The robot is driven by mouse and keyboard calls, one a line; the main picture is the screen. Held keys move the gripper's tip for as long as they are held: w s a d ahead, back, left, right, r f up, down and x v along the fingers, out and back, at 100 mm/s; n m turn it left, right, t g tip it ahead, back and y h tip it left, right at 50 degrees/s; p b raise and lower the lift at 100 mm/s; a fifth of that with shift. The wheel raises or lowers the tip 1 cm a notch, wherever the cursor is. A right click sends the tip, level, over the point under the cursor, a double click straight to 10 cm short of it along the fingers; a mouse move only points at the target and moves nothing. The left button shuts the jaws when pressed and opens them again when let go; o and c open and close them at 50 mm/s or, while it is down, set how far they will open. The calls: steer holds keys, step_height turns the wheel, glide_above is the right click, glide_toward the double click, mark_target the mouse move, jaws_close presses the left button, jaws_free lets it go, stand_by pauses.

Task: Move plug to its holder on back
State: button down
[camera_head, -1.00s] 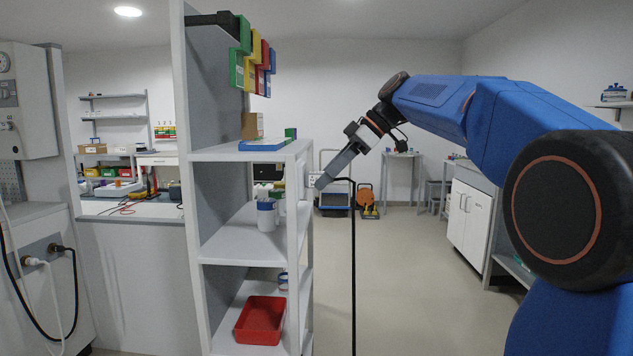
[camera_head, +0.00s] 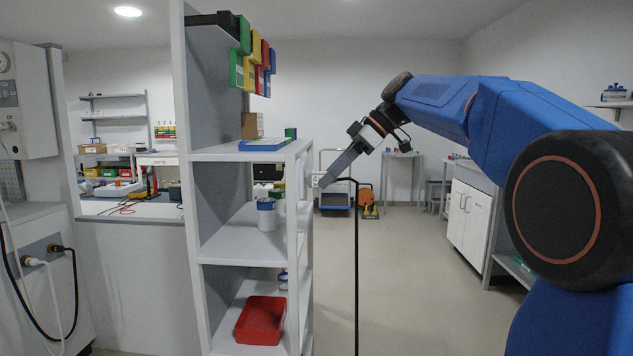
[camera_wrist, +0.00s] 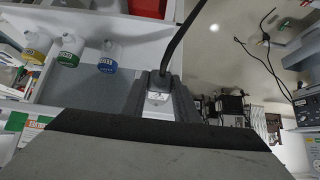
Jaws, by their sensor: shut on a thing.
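My gripper (camera_head: 325,181) is at the end of the blue arm, tilted down to the left, just right of the shelf unit's front post. It is shut on the plug, seen in the wrist view as a light grey body (camera_wrist: 157,98) with a small label, between the dark fingers. A black cable (camera_head: 356,260) leaves the plug and hangs straight down in the head view; in the wrist view the cable (camera_wrist: 181,38) runs up and away. The plug is hardly discernible in the head view. I cannot make out its holder in either view.
Wall-panel plugs (camera_head: 35,262) are at far left. Open floor (camera_head: 410,285) lies to the right, with a white cabinet (camera_head: 472,217) beyond.

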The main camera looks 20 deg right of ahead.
steer(key=shift+s+d, duration=0.25)
steer(key=shift+d, duration=0.45)
steer(key=shift+s+d, duration=0.2)
steer(key=shift+d, duration=0.5)
steer(key=shift+s+d, duration=0.25)
steer(key=shift+d, duration=0.45)
